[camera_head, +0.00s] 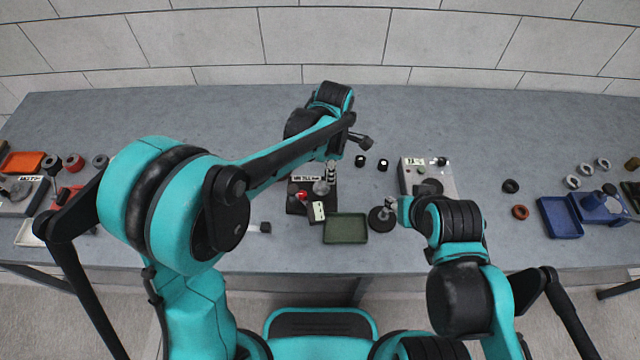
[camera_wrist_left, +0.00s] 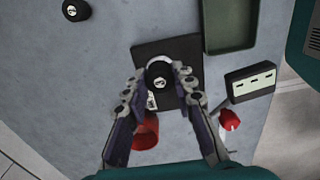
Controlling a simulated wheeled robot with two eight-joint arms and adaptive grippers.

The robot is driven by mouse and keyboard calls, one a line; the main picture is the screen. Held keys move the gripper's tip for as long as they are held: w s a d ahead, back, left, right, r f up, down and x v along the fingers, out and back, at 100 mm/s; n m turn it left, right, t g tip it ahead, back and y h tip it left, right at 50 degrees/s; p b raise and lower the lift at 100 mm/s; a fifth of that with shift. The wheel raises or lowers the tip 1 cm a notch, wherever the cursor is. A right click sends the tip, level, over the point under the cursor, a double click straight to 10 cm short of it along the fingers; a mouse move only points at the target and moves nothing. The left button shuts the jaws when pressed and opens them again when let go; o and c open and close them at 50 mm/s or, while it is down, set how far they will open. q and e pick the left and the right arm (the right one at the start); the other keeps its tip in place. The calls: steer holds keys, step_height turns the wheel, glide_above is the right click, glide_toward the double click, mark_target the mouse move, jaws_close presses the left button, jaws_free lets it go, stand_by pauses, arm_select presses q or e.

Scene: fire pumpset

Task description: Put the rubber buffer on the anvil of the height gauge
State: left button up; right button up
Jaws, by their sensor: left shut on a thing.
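My left gripper (camera_head: 331,172) points down over the height gauge (camera_head: 298,205), which has a dark base, a small display and a red part. In the left wrist view, the gripper (camera_wrist_left: 159,76) is shut on the black rubber buffer (camera_wrist_left: 158,75), which has a pale centre. The buffer is over the gauge's dark plate (camera_wrist_left: 168,45). A pale rim shows behind it, but the buffer hides most of the anvil. I cannot tell whether buffer and anvil touch. My right gripper (camera_head: 393,203) is beside a black round base (camera_head: 381,219); its jaws are too small to read.
A green tray (camera_head: 345,228) lies right of the gauge. Two small black buffers (camera_head: 361,160) (camera_head: 383,164) stand behind it. A grey device (camera_head: 428,178) stands farther right. A blue tray (camera_head: 560,217) and several rings lie at far right. The back of the bench is clear.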

mark_target(322, 188)
arm_select(q)
steer(key=shift+w+a+f+b, duration=0.15)
steer(key=shift+a+f, duration=0.25)
steer(key=shift+a, duration=0.2)
steer(key=shift+a+f+b, duration=0.15)
steer(key=shift+a+f, duration=0.25)
steer(key=shift+a, duration=0.15)
steer(key=shift+f+b, duration=0.9)
steer(key=shift+f, duration=1)
steer(key=shift+f, duration=0.15)
steer(key=o, duration=0.9)
